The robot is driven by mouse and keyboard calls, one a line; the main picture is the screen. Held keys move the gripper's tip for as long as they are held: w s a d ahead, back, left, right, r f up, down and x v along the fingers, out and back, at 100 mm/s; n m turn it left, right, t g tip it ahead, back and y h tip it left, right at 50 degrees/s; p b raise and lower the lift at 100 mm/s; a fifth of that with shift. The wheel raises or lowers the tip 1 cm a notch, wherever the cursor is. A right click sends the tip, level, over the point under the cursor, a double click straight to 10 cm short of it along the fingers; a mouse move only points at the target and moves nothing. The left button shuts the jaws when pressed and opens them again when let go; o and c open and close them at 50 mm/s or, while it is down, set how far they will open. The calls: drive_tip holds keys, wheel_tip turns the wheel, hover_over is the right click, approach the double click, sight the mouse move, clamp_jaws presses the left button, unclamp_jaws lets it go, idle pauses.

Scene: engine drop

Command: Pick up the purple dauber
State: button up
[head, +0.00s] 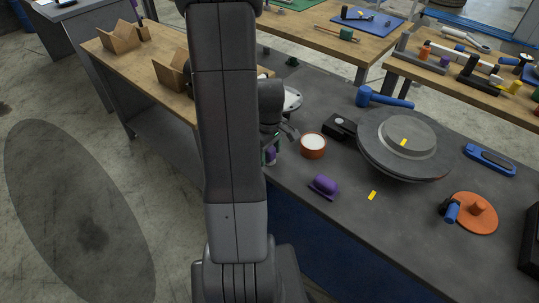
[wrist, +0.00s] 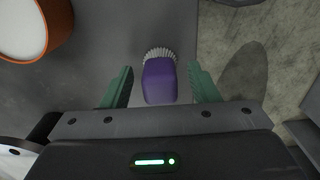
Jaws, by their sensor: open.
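The purple dauber (wrist: 159,84), with a fringe of pale bristles, lies between the two green fingers of my gripper (wrist: 161,67) in the wrist view. The fingers stand apart, with a gap visible on each side of it. My arm hides most of the gripper there.
An orange tub with white contents (head: 313,146) stands close to the right of my gripper. A second purple object (head: 325,185) lies nearer the bench's front edge. A large grey disc (head: 410,165), a blue mallet (head: 383,98) and a black block (head: 339,125) are farther right.

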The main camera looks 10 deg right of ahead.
drive_tip(key=c, duration=1.1)
drive_tip(key=shift+c, duration=0.2)
wheel_tip(320, 180, up, 10)
drive_tip(key=shift+r, duration=0.1)
drive_tip(key=o, duration=0.3)
drive_tip(key=shift+c, duration=0.7)
